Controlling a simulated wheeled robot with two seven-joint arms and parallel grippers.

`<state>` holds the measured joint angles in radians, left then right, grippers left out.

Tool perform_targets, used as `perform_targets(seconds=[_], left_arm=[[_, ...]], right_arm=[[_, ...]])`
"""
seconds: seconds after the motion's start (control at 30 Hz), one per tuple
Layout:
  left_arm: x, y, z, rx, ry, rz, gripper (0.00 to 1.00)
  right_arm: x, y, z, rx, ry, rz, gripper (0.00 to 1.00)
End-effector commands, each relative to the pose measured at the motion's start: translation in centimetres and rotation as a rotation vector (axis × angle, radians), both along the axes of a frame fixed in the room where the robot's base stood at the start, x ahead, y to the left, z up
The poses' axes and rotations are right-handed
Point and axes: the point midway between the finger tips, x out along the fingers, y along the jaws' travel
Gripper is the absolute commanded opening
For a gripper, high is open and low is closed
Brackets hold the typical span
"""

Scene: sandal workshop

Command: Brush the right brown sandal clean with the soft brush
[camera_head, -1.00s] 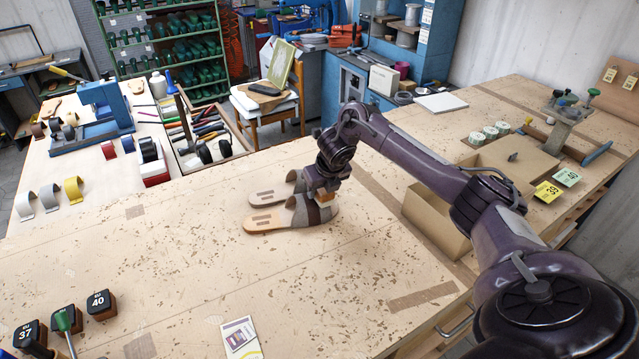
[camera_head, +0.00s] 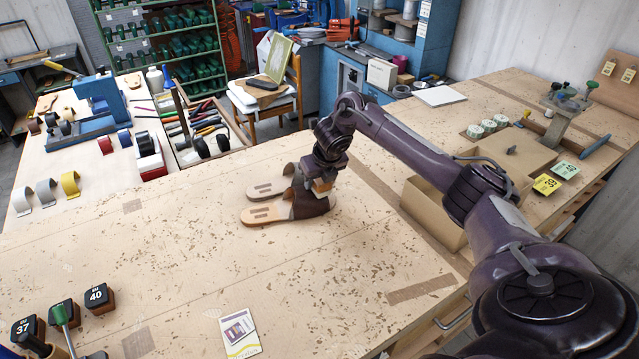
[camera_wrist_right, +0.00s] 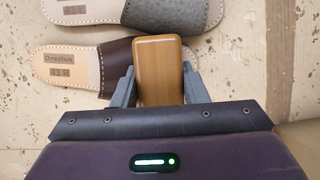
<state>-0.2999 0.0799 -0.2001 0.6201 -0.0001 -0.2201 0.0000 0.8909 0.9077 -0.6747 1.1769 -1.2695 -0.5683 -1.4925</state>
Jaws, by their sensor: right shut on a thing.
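Two sandals lie side by side on the bench. The nearer sandal (camera_head: 265,213) has a tan sole and a dark brown strap that looks evenly brown; it also shows in the right wrist view (camera_wrist_right: 60,68). The farther sandal (camera_head: 264,189) has a grey strap in the right wrist view (camera_wrist_right: 168,13). My right gripper (camera_head: 326,172) is shut on the brush, whose wooden block (camera_wrist_right: 158,62) points down over the brown strap. The bristles are hidden, so contact cannot be told. My left gripper is not in view.
An open cardboard box (camera_head: 430,212) stands right of the sandals, under my right arm. A card (camera_head: 240,333) and several dark numbered blocks (camera_head: 98,298) lie at the front left. A tool tray (camera_head: 235,136) is at the back left. The bench around the sandals' left is clear.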

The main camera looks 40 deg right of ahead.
Motion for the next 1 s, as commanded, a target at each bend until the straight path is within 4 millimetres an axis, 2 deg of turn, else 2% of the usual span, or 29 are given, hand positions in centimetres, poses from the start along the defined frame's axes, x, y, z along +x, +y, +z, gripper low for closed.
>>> perform_targets(seconds=[0.2, 0.67, 1.0], left_arm=[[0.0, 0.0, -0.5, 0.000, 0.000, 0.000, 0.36], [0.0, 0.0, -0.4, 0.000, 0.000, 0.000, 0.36], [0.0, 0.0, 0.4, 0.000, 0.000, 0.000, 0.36]], right_arm=[[0.8, -0.3, -0.1, 0.000, 0.000, -0.001, 0.17], [0.9, -0.3, 0.1, 0.000, 0.000, 0.000, 0.17], [-0.4, 0.1, 0.1, -0.001, 0.002, 0.001, 0.17]])
